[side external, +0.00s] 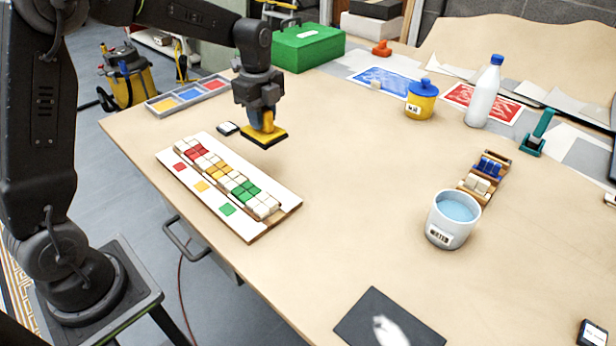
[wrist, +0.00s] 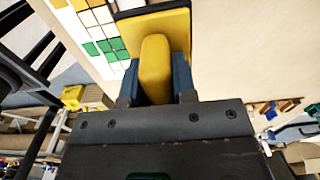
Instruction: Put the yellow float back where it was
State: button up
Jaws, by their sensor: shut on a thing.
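The yellow float (side external: 264,135) has a yellow handle and a dark flat underside. My gripper (side external: 262,112) is shut on its handle and holds it above the table, beyond the mosaic panel (side external: 262,229). In the wrist view the float's yellow handle (wrist: 155,65) sits between the two blue-grey fingers of my gripper (wrist: 156,85), with its plate beyond. The panel is a white board carrying a row of white, red, yellow and green tiles, with single red, yellow and green squares along its near side.
A tray of coloured compartments (side external: 187,93) and a green toolbox (side external: 308,47) stand behind. A water bucket (side external: 453,220), tile rack (side external: 484,177), yellow pot (side external: 421,101) and white bottle (side external: 484,92) are at right. The table's middle is clear.

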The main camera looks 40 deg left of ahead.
jog(key=w+d+f, duration=0.1)
jog(key=d+f, duration=0.1)
jog(key=d, duration=0.1)
jog(key=w+d+f, duration=0.2)
jog(key=d, duration=0.1)
jog(key=w+d+f, duration=0.1)
jog(key=d+f, duration=0.1)
jog(key=d, duration=0.2)
jog(key=shift+w+d+f, duration=0.1)
jog(key=shift+w+f, duration=0.1)
jog(key=shift+f, duration=2.1)
jog(key=shift+f, duration=0.1)
jog(key=o, duration=0.8)
jog(key=shift+f, duration=0.1)
jog(key=shift+o, duration=0.2)
notch_tip(320, 180, up, 12)
jog(key=shift+r, duration=0.25)
